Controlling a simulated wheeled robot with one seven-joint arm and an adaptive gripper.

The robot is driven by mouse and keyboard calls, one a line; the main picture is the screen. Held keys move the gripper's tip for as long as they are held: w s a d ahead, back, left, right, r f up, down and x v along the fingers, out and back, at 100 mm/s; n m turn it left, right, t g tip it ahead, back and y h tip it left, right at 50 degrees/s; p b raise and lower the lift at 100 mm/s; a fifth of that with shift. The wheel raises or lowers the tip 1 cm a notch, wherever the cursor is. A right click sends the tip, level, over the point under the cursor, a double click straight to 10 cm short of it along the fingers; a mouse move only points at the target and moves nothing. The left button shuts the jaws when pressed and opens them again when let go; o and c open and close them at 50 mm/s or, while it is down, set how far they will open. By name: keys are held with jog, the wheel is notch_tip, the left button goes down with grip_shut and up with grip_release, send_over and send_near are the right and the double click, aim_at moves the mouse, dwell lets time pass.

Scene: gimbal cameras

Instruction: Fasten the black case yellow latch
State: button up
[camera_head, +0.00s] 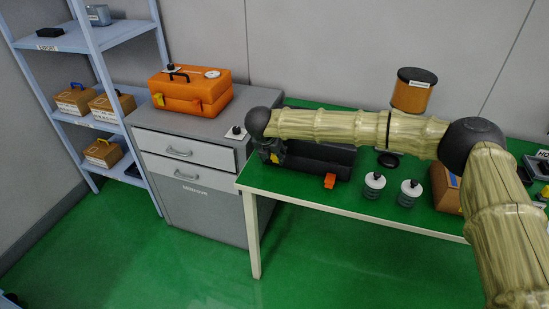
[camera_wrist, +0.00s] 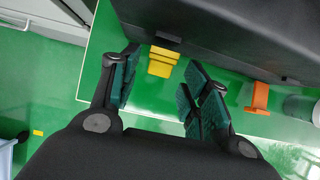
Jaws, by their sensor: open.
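The black case (camera_head: 318,158) lies on the green table, partly hidden by my arm in the head view. In the wrist view the case (camera_wrist: 225,28) fills the top. Its yellow latch (camera_wrist: 161,62) sticks out from the case's front edge over the green tabletop. An orange latch (camera_wrist: 258,98) sticks out farther right; it also shows in the head view (camera_head: 330,181). My gripper (camera_wrist: 162,78) is open, with one finger on each side of the yellow latch. A gap shows between the latch and each finger. In the head view my gripper (camera_head: 270,150) is at the case's left end.
Two jars (camera_head: 374,186) stand right of the case, with an orange canister (camera_head: 413,92) behind. A grey cabinet (camera_head: 190,215) with an orange toolbox (camera_head: 190,90) stands left of the table (camera_head: 300,198). A blue shelf (camera_head: 95,60) holds several boxes. The table's front strip is mostly clear.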

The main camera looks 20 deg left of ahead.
jog(key=v, duration=0.8)
jog(key=shift+s+r, duration=0.15)
jog(key=shift+r, duration=0.15)
